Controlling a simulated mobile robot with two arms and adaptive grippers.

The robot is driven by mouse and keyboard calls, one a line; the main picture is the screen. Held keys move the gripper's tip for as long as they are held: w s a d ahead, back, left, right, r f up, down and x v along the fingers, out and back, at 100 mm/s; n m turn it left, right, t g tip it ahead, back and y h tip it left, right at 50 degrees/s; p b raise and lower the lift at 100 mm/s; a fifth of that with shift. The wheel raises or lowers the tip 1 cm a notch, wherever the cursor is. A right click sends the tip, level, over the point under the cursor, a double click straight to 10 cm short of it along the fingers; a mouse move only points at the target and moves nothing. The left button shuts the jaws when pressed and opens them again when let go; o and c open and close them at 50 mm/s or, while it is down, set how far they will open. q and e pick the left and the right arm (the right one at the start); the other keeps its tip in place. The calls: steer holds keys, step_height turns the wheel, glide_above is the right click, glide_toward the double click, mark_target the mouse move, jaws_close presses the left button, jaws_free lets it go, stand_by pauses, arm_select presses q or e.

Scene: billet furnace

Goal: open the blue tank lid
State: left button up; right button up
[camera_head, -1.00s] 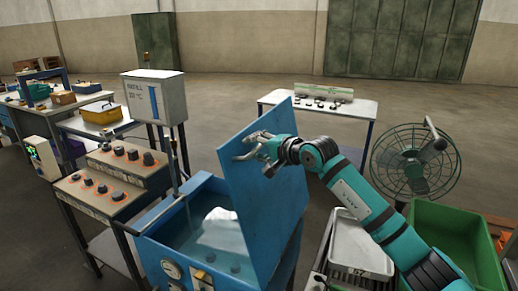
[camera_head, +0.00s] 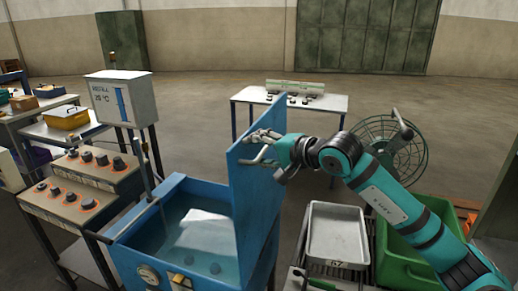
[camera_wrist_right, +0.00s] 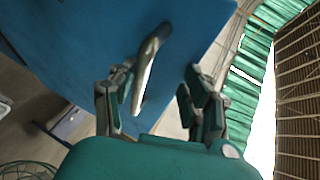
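The blue tank (camera_head: 135,262) stands at the lower middle of the head view, with liquid and a pale block (camera_head: 205,230) visible inside. Its blue lid (camera_head: 258,205) stands nearly upright along the tank's right side, so the tank is uncovered. My right gripper (camera_head: 258,148) is at the lid's upper part. In the right wrist view, its two fingers (camera_wrist_right: 155,105) are spread apart, with a light metal handle (camera_wrist_right: 150,65) on the blue lid (camera_wrist_right: 95,40) between them. I cannot tell whether a finger touches the handle. My left gripper is not in view.
A control desk with knobs (camera_head: 85,180) and a grey box on a post (camera_head: 122,100) stand left of the tank. A grey tray (camera_head: 338,235), a green bin (camera_head: 400,262) and a fan (camera_head: 390,150) are at right. A white table (camera_head: 290,100) stands behind.

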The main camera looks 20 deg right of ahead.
steer(key=shift+a+r, duration=0.1)
steer(key=shift+r, duration=0.55)
steer(key=shift+s+f, duration=0.1)
steer(key=shift+f, duration=0.1)
steer(key=shift+s, duration=0.1)
steer(key=f+b+v, duration=0.2)
steer(key=b+v, duration=0.8)
steer(key=v, duration=1)
steer(key=shift+s+d+f, duration=0.2)
steer(key=shift+s+d, duration=0.05)
steer(key=shift+d, duration=0.05)
stand_by(0.6)
